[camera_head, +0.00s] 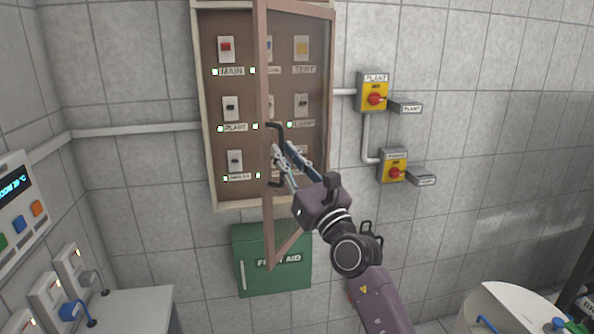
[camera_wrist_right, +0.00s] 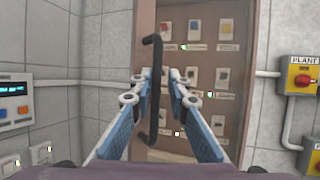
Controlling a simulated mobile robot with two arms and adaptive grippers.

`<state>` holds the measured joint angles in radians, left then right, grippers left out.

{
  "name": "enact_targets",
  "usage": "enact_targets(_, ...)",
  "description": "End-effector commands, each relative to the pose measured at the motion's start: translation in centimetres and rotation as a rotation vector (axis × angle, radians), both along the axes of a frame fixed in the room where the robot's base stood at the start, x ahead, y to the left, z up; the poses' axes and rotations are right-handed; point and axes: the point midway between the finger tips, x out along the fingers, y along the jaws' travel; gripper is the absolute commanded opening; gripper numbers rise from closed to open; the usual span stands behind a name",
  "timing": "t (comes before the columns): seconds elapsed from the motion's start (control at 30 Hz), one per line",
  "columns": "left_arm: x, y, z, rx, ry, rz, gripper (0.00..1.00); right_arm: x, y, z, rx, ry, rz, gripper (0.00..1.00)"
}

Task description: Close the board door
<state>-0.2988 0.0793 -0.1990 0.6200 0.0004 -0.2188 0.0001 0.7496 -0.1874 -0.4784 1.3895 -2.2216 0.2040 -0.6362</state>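The wall board (camera_head: 205,110) is a tall cabinet with labelled switches. Its brown-framed glass door (camera_head: 264,80) stands open, swung out toward me from the right side. A dark bar handle (camera_head: 275,126) is on the door's free edge. In the right wrist view the handle (camera_wrist_right: 157,55) runs upright between my fingertips. My right gripper (camera_head: 281,150) is at the handle with its two fingers apart, one on each side of it. Its fingers also show in the right wrist view (camera_wrist_right: 158,76). I cannot tell whether either finger touches the handle. My left gripper is out of view.
A green first-aid box (camera_head: 270,275) hangs below the board. Two yellow switch boxes with red knobs (camera_head: 374,97) (camera_head: 393,171) are on the wall to the right. A control panel (camera_head: 20,210) is at the left, above a white cabinet top (camera_head: 135,310). A white tank stands lower right.

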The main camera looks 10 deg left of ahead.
Motion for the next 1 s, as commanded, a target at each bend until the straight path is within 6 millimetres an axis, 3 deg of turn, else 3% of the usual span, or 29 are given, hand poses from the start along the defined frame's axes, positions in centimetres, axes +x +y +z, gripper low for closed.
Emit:
enact_targets(0.6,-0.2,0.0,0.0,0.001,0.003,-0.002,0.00,-6.7,-6.2,-3.9,-0.002,0.001,-0.003,0.16)
enact_targets(1.0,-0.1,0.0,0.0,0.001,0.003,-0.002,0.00,-7.9,-7.2,-4.4,-0.001,-0.001,0.000,0.16)
